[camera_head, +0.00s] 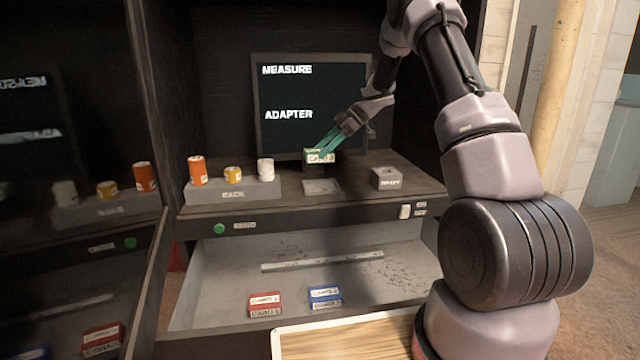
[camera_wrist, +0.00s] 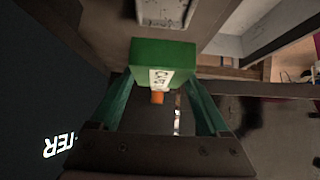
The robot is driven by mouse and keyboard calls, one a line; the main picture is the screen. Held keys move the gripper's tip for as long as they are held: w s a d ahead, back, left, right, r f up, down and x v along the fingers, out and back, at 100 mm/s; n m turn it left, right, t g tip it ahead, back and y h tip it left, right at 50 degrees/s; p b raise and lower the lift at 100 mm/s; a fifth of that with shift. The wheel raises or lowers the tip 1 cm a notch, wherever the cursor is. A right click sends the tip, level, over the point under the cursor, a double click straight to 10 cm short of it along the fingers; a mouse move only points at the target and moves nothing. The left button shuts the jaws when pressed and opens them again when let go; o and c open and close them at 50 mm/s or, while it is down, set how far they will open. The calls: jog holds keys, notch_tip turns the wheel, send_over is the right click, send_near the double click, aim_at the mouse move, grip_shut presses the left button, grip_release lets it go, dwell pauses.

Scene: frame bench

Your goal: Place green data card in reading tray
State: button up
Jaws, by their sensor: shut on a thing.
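The green data card (camera_head: 320,155), a small block with a white label, is held in my gripper (camera_head: 328,147). It is raised in front of the dark screen, above the bench top. In the wrist view the green card (camera_wrist: 163,57) shows between the two teal fingers of my gripper (camera_wrist: 160,95). A shallow grey tray (camera_head: 322,187) is set in the bench top below the card; I take it for the reading tray. It also seems to show at the top of the wrist view (camera_wrist: 165,11). It looks empty.
A rack (camera_head: 232,190) with orange, yellow and white cylinders stands left of the tray. A grey block (camera_head: 388,178) stands to its right. Below, an open drawer (camera_head: 215,275) holds a red card (camera_head: 265,304) and a blue card (camera_head: 325,297). The screen (camera_head: 285,95) stands behind.

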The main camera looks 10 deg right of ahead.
notch_tip(320, 180, down, 9)
jog(key=shift+f, duration=0.2)
jog(key=shift+f, duration=0.3)
